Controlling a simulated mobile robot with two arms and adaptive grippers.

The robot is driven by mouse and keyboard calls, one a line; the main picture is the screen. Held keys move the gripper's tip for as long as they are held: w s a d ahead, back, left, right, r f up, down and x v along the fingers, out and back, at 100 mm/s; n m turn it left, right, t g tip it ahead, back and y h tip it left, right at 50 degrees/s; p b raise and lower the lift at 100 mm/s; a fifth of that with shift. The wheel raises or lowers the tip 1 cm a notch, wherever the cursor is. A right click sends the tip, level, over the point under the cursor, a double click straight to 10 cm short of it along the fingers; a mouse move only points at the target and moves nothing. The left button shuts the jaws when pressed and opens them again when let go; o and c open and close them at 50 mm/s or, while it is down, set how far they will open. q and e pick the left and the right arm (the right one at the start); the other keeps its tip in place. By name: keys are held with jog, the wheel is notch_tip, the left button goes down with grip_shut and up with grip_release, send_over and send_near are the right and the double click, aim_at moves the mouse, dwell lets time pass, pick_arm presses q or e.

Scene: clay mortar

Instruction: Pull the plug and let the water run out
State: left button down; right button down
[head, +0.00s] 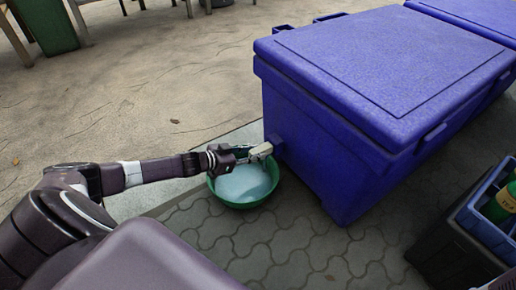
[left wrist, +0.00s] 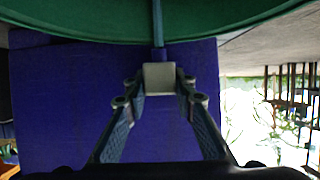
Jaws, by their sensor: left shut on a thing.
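The big blue cooler (head: 345,130) stands with its lid shut. A short blue drain outlet (head: 276,143) sticks out low on its near left side. My left gripper (head: 250,154) is shut on a pale grey plug (head: 262,150) right at this outlet. In the left wrist view, the plug (left wrist: 159,77) sits between the fingertips. Whether it is still inside the outlet cannot be told. A thin bluish streak (left wrist: 158,25) runs from the plug across the green bowl; it may be water. The green bowl (head: 238,204) stands below with pale bluish water in it.
A black crate (head: 450,248) and a blue bottle crate (head: 470,215) with a green bottle (head: 502,204) stand at the right. A second blue cooler (head: 480,15) stands behind. Wooden furniture legs (head: 78,22) are at the upper left. Paving left of the bowl is clear.

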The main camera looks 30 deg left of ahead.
pick_arm(q)
jog(key=shift+s, duration=0.2)
jog(key=c, duration=1.6)
grip_release()
jog(key=shift+s+a, duration=0.1)
jog(key=v, duration=1.2)
